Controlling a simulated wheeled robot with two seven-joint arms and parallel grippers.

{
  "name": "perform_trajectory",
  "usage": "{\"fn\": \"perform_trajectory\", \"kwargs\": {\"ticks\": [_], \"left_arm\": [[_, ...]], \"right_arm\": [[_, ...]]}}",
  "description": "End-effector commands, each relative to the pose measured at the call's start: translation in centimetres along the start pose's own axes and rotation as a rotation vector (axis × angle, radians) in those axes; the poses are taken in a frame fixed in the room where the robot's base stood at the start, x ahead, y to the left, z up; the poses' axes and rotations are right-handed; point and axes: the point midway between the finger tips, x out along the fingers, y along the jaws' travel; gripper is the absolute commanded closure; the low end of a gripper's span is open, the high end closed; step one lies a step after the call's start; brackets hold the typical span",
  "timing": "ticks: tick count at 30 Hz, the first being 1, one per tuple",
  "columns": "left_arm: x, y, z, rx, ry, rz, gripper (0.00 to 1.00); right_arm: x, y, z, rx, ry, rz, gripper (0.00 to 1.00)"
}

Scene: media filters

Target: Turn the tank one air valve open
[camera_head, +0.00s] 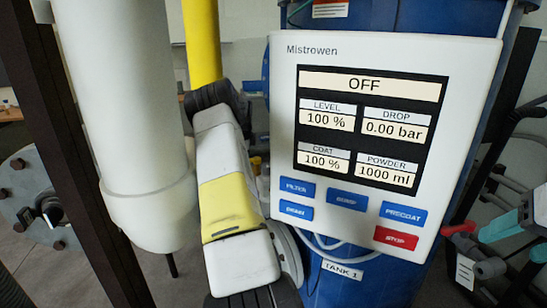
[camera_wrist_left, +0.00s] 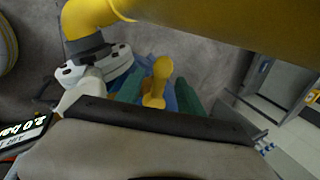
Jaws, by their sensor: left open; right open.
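A yellow valve handle (camera_wrist_left: 160,72) shows in the left wrist view, with a blue surface behind it. My left gripper (camera_wrist_left: 157,90) is open, its green fingers on either side of the handle; I cannot tell whether they touch it. In the head view my left arm hides this gripper and the handle. My right gripper (camera_head: 518,238) is open at the right edge of the head view, partly cut off. The blue tank (camera_head: 362,283) carries a "TANK 1" label.
A white control panel (camera_head: 482,68) reading OFF covers the tank's front. A white pipe (camera_head: 125,110) stands at left, a yellow pipe (camera_head: 202,40) behind my arm. A red handle (camera_head: 458,228) is near my right gripper. A yellow pipe (camera_wrist_left: 235,35) crosses above my left gripper.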

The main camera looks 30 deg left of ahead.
Motion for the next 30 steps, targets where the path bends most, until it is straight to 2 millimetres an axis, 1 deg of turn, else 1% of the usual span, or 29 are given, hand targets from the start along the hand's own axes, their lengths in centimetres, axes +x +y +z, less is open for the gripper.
{"fn": "perform_trajectory", "kwargs": {"ticks": [4,10,15,19,25,26,27,29,30], "left_arm": [[-1.5,-0.1,0.0,0.0,-0.001,-0.001,0.55],[-5.1,-0.1,0.0,0.0,-0.001,-0.003,0.55],[-7.1,0.0,0.0,0.0,-0.001,-0.001,0.55],[-7.7,0.0,0.0,0.0,0.0,0.0,0.55],[-7.7,0.0,0.0,0.0,0.0,0.0,0.55],[-7.7,0.0,0.0,0.0,0.0,0.0,0.57],[-7.7,0.0,0.0,-0.001,0.0,0.0,0.65],[-7.7,-0.1,0.1,-0.008,0.001,-0.003,0.77],[-7.6,-0.2,0.1,-0.019,0.002,-0.007,0.84]], "right_arm": [[0.0,0.0,0.0,0.0,0.0,0.0,0.38],[0.0,0.0,0.0,0.0,0.0,0.0,0.38],[0.0,0.0,0.0,0.0,0.0,0.0,0.38],[0.0,0.0,0.0,0.0,0.0,0.0,0.38],[0.0,0.0,0.0,0.0,0.0,0.0,0.38],[0.0,0.0,0.0,0.0,0.0,0.0,0.38],[0.0,0.0,0.0,0.0,0.0,0.0,0.38],[0.0,0.0,0.0,0.0,0.0,0.0,0.38],[0.0,0.0,0.0,0.0,0.0,0.0,0.38]]}}
